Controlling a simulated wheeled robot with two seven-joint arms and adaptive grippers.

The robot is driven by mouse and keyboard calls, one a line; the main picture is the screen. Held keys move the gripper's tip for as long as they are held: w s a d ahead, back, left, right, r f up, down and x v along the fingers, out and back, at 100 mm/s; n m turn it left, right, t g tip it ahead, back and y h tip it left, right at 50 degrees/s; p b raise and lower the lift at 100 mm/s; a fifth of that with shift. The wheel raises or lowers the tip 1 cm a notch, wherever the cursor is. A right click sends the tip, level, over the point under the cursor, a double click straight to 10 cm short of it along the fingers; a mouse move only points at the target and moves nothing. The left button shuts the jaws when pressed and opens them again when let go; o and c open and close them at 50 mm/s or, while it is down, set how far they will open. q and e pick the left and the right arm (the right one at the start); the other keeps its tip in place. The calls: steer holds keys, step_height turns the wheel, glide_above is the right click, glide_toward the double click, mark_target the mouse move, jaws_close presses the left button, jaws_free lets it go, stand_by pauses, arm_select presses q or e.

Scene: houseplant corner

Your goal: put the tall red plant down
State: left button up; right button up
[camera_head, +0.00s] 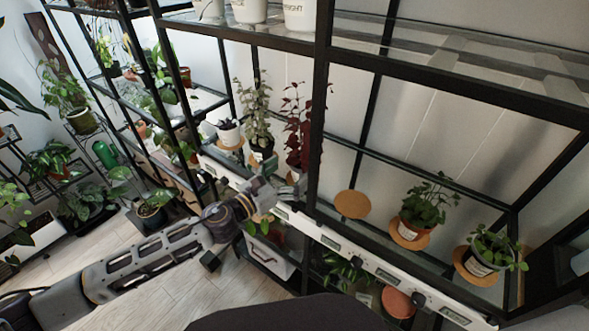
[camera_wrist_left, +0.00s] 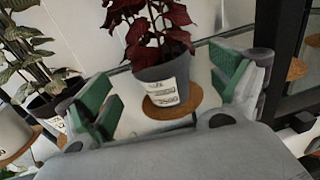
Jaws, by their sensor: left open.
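The tall red plant (camera_head: 299,125) has dark red leaves and a grey pot with a white label. In the left wrist view the red plant (camera_wrist_left: 160,72) stands upright on a round cork mat (camera_wrist_left: 190,101) on the shelf. My left gripper (camera_head: 284,186) reaches in at the shelf's front edge, just before the pot. In the wrist view its green-padded fingers (camera_wrist_left: 164,92) are spread wide, one on each side of the pot, with gaps showing. The pot is partly hidden by the gripper and frame in the head view. My right gripper is not in view.
A tall green plant (camera_head: 257,112) stands close left of the red one. A bare cork mat (camera_head: 352,204) lies to the right, beyond a black shelf post (camera_head: 318,120). Two potted plants (camera_head: 425,208) (camera_head: 490,248) stand farther right. A glass shelf (camera_head: 440,50) is overhead.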

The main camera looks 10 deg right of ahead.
arm_select(q)
steer(key=v, duration=0.2)
steer(key=shift+s+a, duration=0.15)
steer(key=shift+a, duration=0.1)
steer(key=shift+v, duration=0.8)
steer(key=shift+b+v, duration=0.3)
steer(key=shift+v, duration=0.55)
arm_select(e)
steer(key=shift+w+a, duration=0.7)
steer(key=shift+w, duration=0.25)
